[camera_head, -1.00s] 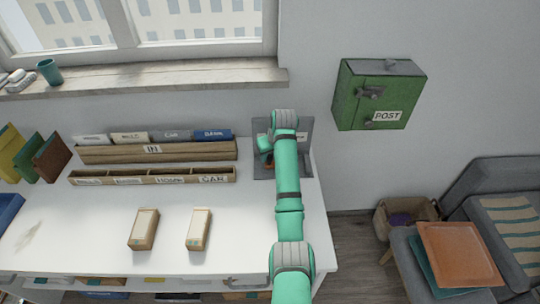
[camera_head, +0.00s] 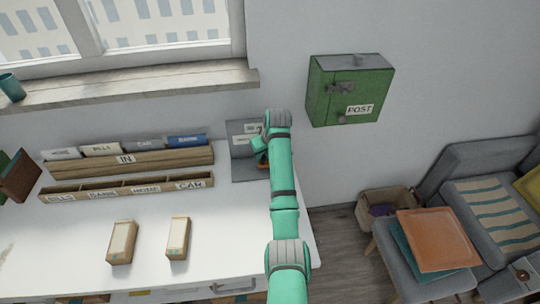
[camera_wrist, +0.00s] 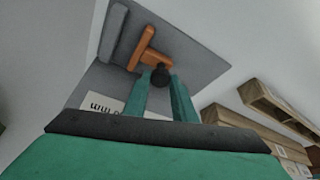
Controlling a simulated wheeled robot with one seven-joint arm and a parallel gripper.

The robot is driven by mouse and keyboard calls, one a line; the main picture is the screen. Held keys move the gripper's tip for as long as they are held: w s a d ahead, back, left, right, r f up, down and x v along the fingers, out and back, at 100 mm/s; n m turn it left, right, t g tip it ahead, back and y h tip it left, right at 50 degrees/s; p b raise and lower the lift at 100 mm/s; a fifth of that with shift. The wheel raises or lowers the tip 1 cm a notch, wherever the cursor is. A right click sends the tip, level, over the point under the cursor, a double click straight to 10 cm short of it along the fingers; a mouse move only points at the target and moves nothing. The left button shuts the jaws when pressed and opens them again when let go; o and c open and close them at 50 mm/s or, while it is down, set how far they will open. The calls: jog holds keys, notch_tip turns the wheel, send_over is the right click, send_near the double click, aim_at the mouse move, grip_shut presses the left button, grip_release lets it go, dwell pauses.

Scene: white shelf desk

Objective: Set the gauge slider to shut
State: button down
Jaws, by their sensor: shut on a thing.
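The gauge is a grey panel (camera_head: 241,140) standing at the right end of the white desk, with a grey base in front. It carries small white labels; I cannot read them surely. In the wrist view the panel (camera_wrist: 195,52) fills the upper middle, with an orange slider piece (camera_wrist: 142,46) and a dark round knob (camera_wrist: 160,77) beside it. My gripper (camera_wrist: 163,84) has its two green fingers closed around the knob. In the head view my gripper (camera_head: 261,149) is at the panel, and my arm hides the panel's right part.
Wooden racks with labelled folders (camera_head: 125,165) stand left of the gauge. Two small boxes (camera_head: 122,242) (camera_head: 177,238) lie on the white desk (camera_head: 75,230). A green post box (camera_head: 350,90) hangs on the wall to the right.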

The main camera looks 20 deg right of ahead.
jog(key=shift+d, duration=0.35)
jog(key=c, duration=1.5)
grip_release()
jog(key=shift+d, duration=0.15)
jog(key=shift+a, duration=0.2)
jog(key=shift+r, duration=0.25)
jog(key=v, duration=1)
jog(key=shift+s+r, duration=0.1)
jog(key=shift+s, duration=0.1)
